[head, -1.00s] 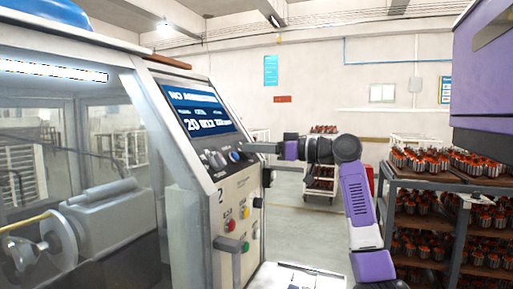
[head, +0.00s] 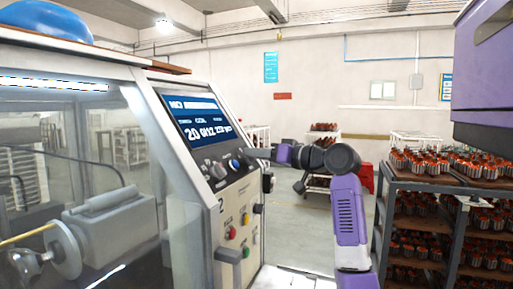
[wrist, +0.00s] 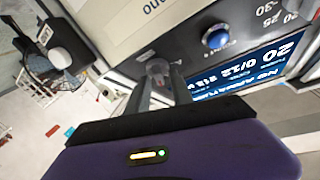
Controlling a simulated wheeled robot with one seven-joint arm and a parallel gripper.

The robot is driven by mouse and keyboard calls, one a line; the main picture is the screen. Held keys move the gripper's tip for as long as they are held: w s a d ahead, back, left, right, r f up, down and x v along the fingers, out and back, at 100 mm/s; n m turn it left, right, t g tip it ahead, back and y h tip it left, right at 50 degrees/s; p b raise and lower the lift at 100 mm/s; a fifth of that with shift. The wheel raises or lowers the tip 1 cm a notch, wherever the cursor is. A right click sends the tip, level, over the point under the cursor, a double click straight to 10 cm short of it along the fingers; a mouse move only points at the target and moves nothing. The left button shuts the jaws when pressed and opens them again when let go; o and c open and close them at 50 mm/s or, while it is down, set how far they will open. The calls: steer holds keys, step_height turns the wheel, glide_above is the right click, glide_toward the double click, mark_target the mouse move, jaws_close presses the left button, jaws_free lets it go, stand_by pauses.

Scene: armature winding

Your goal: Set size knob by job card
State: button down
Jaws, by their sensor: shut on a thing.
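The winding machine's control panel (head: 240,195) stands left of centre in the head view. A blue knob (head: 236,163) and a darker dial knob (head: 218,170) sit below its screen (head: 198,118). In the wrist view the blue knob (wrist: 217,37) is right of my fingers, with part of a numbered scale (wrist: 275,12) at the top right. My gripper (wrist: 158,76) is shut on a small dark round knob (wrist: 158,67) near the panel's edge. The fingers partly hide this knob, and I cannot read its setting. No separate paper card is identifiable.
Lower on the panel are coloured buttons (head: 231,233) and a grey lever (head: 228,255). A rack of red-topped armatures (head: 430,190) stands at the right. A cart (head: 320,175) is behind my arm. Open floor lies between.

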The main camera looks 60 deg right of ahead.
steer(key=m+h+p, duration=0.1)
steer(key=m+p, duration=0.1)
steer(key=m+g+h+p, duration=0.1)
steer(key=m+p, duration=0.1)
steer(key=shift+a+r+m+g+p, duration=0.1)
steer(key=shift+r+m+g+p, duration=0.2)
steer(key=shift+r+m+p, duration=0.1)
steer(key=m+p, duration=0.1)
steer(key=m+g+h+p, duration=0.1)
steer(key=shift+f+m, duration=0.2)
steer(key=shift+m, duration=0.1)
steer(key=shift+f+m+g+h+p, duration=0.2)
steer(key=shift+m+g+h+p, duration=0.3)
steer(key=shift+m+p, duration=0.35)
steer(key=shift+f, duration=0.1)
steer(key=c, duration=1.5)
jaws_free()
